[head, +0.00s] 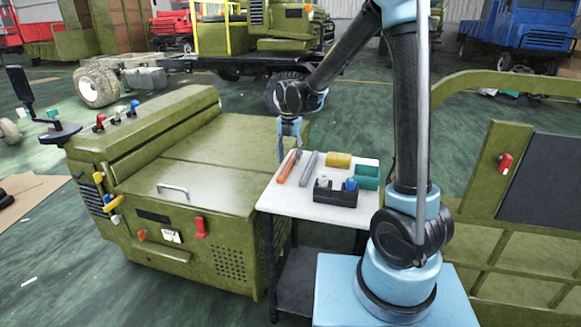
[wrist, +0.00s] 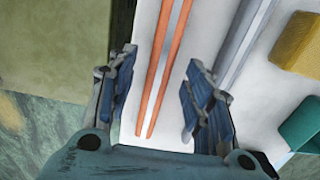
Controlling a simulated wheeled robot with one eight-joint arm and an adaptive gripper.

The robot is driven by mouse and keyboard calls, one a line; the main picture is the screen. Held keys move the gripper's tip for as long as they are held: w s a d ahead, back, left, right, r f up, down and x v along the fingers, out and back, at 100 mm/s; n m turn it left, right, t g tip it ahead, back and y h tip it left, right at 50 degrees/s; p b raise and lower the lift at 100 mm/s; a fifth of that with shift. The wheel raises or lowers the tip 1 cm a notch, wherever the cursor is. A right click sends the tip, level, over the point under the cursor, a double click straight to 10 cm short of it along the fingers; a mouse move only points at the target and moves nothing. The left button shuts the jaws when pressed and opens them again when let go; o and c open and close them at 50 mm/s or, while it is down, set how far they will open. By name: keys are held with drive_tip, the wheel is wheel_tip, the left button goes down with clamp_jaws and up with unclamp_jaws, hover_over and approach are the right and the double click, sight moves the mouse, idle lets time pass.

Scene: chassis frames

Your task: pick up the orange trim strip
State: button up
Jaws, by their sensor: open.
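The orange trim strip (head: 287,167) lies on the left part of the small white table (head: 306,205). In the wrist view the orange trim strip (wrist: 176,45) shows as two long orange edges with a grey middle, running up between my fingers. My gripper (wrist: 160,85) is open, with one finger on each side of the strip and a gap to both. In the head view my gripper (head: 289,150) is just above the strip's far end. I cannot tell its exact height over the table.
A grey strip (head: 309,168) lies right of the orange one, close to my right finger in the wrist view. A yellow block (head: 339,160), a green bin (head: 367,177) and a dark holder (head: 335,195) stand further right. An olive vehicle body (head: 180,165) is left of the table.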

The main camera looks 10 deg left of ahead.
drive_tip(key=shift+f, duration=0.85)
clamp_jaws()
drive_tip(key=shift+r, duration=0.1)
